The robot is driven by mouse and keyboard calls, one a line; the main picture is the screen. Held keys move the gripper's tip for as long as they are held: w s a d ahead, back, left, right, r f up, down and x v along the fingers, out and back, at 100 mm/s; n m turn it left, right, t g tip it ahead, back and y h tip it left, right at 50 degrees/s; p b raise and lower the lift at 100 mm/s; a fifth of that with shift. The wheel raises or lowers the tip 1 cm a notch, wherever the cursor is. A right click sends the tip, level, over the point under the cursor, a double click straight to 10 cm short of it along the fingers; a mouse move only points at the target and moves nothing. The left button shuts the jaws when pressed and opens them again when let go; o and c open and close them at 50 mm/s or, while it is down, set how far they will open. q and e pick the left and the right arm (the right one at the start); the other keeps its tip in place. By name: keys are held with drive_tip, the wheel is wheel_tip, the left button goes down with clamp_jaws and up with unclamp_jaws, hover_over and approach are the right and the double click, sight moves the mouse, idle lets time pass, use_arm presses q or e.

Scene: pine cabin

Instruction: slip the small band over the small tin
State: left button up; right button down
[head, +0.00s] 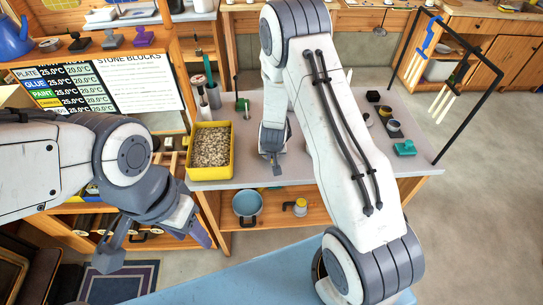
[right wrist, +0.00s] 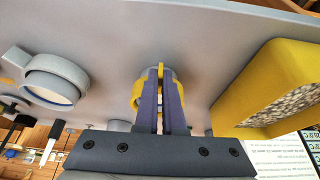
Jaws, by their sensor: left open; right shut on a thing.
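My right gripper (right wrist: 161,105) is shut on a yellow band (right wrist: 137,96) in the right wrist view, close over the grey table. A small grey round piece (right wrist: 171,73), perhaps the small tin, shows just beyond the fingertips. The fingers hide much of both, so I cannot tell whether the band is around it or only in front of it. In the head view the right gripper (head: 273,162) points down beside the yellow tub, and the band is too hidden to make out. My left gripper (head: 155,240) is open and empty, low at the left, away from the table.
A yellow tub of pebbles (head: 231,163) stands left of my right gripper. A grey cylinder with a pale end and a tab (right wrist: 55,80) is at the left of the right wrist view. Small dark pieces and a teal one (head: 405,148) lie at the table's right, near a black frame (head: 468,110).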

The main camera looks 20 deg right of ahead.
drive_tip(key=shift+f+b, duration=0.35)
drive_tip(key=shift+f, duration=0.15)
drive_tip(key=c, duration=0.6)
unclamp_jaws()
drive_tip(key=shift+r, duration=0.1)
wheel_tip(320, 180, up, 8)
drive_tip(key=p, duration=0.8)
drive_tip(key=shift+a, duration=0.1)
idle(0.5)
